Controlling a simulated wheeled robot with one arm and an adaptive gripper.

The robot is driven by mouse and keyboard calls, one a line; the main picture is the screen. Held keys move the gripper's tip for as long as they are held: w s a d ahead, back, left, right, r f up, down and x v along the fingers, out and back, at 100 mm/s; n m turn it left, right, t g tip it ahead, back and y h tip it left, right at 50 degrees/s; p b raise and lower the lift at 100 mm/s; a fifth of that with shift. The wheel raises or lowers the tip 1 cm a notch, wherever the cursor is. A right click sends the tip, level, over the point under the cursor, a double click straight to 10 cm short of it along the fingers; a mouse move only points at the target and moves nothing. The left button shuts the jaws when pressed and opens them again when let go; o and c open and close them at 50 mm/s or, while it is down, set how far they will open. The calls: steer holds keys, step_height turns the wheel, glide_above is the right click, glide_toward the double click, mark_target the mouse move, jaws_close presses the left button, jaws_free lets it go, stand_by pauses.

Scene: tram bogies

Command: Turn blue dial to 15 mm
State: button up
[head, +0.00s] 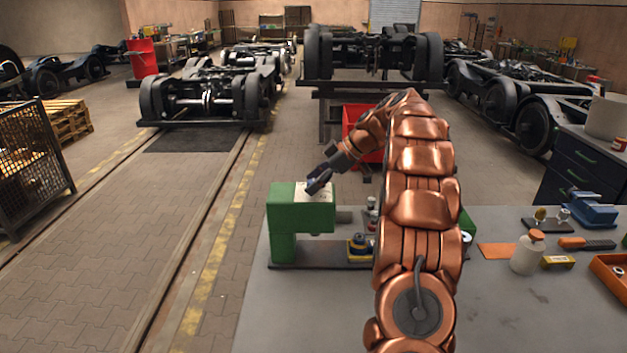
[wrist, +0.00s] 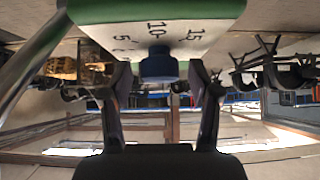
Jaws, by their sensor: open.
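The blue dial (wrist: 158,66) shows in the wrist view below a pale scale plate (wrist: 140,38) marked 5, 10 and 15. The dial is near the 10 mark; its exact setting cannot be read. My gripper (wrist: 160,74) is open, with one finger on each side of the dial. Gaps seem to show between fingers and dial; contact cannot be told. In the head view, my gripper (head: 318,181) is at the top of the green machine (head: 285,222) on the bench. There the gripper hides the dial.
A red cabinet (head: 362,130) stands behind. The bench's front left is clear.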

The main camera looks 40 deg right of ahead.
steer(key=shift+f, duration=0.1)
steer(key=shift+c, duration=0.3)
steer(key=c, duration=1.1)
